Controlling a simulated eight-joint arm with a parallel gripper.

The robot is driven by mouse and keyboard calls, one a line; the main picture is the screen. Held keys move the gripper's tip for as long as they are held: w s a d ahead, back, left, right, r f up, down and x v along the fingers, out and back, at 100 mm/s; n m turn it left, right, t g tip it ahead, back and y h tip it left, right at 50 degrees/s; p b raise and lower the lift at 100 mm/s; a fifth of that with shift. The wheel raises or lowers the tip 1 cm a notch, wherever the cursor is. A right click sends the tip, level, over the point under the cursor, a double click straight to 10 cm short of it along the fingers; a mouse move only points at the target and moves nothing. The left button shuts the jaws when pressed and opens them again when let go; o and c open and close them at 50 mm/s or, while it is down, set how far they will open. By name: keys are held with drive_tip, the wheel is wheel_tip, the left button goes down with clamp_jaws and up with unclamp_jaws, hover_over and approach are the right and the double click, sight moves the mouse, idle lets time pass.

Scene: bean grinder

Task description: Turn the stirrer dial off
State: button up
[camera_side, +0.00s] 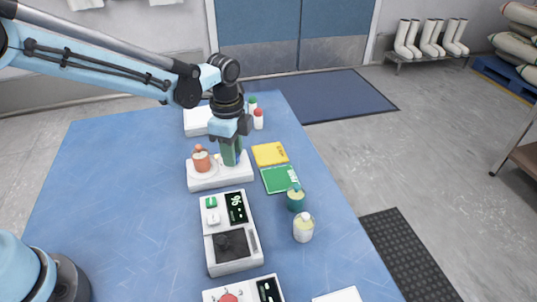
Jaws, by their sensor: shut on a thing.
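A long white unit (205,184), perhaps the stirrer, stands mid-table with a small orange bottle (201,160) on its left part. My gripper (231,138) points down over the unit's right part. It is shut on a dark green upright cylinder (230,155), whose lower end is at or just above the unit; I cannot tell if they touch. A dial on this unit cannot be made out; the gripper and cylinder cover part of its top.
A white scale-like device (235,262) with a dark plate stands in front, with another device (230,297) nearer. Green (280,179) and yellow (270,153) pads, a teal jar (295,200) and a cream jar (303,230) lie right. The table's left side (110,190) is clear.

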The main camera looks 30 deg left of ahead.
drive_tip(key=n, duration=0.9)
drive_tip(key=shift+n, duration=0.3)
drive_tip(key=n, duration=0.4)
drive_tip(key=shift+n, duration=2.1)
drive_tip(key=o, duration=1.1)
drive_tip(key=shift+c, duration=0.2)
drive_tip(key=shift+r, duration=0.15)
